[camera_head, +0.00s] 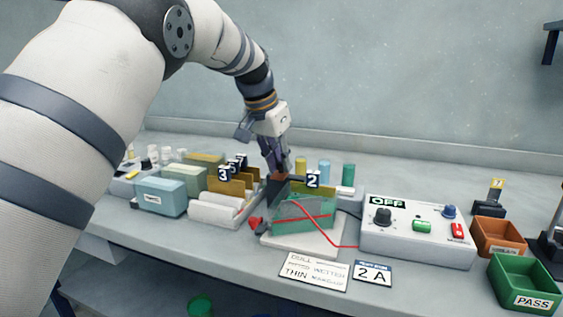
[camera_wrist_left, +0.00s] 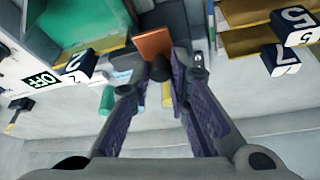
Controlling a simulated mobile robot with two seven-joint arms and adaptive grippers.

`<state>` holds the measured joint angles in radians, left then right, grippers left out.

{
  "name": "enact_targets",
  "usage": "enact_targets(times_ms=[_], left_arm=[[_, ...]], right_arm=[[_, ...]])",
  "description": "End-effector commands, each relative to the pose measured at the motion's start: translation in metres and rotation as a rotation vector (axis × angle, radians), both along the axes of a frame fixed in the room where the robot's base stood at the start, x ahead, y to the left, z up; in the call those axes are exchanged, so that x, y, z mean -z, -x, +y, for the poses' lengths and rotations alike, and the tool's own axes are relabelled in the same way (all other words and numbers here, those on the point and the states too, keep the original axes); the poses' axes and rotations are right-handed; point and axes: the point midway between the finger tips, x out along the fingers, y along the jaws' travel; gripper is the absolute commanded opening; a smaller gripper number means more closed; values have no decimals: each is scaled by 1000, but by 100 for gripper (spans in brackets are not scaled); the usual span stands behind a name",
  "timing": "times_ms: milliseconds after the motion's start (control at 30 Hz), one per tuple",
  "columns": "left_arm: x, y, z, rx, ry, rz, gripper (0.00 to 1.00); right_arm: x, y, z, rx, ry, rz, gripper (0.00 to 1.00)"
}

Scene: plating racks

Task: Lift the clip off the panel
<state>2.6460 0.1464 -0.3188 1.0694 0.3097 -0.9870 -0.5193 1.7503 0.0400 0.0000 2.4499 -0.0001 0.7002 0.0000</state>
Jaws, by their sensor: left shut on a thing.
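My left gripper (camera_head: 275,168) reaches down over the back left of a green tank (camera_head: 305,222). Its fingers (camera_wrist_left: 160,82) are shut on a small dark clip (camera_wrist_left: 158,70), which is mostly hidden between them. The clip is against the edge of a copper-brown plate (camera_wrist_left: 153,42); I cannot tell whether they touch. An olive panel (camera_head: 318,192) with a black tag marked 2 (camera_head: 313,180) stands in the tank, and the tag also shows in the left wrist view (camera_wrist_left: 78,68). My right gripper is not in view.
A white control box (camera_head: 415,240) marked OFF stands right of the tank. A red wire (camera_head: 325,232) crosses the tank's front. A rack of tagged panels (camera_head: 232,182) is close on the left. Orange (camera_head: 497,240) and green PASS (camera_head: 525,285) bins stand at right.

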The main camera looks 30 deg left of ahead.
Motion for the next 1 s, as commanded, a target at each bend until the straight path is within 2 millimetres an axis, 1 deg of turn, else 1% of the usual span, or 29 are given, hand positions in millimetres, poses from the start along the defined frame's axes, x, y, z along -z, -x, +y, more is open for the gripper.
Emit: enact_targets(times_ms=[33,67,100,567,633,667,767,900,1000], left_arm=[[0,1,3,-4,-6,1,0],[0,1,4,-4,-7,0,19],[0,1,4,-4,-7,0,26],[0,1,2,-2,-5,1,26],[-3,1,2,-2,-5,-1,26],[-6,2,2,-2,-4,-2,26],[-24,9,3,-1,-6,-4,26],[-61,25,4,-3,-4,-5,26],[-84,34,5,-2,-5,-5,26]], right_arm=[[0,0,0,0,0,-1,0],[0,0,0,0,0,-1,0],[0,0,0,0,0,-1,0],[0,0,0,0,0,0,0],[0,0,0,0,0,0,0],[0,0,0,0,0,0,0],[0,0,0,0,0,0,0],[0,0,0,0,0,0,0],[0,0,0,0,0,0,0]])
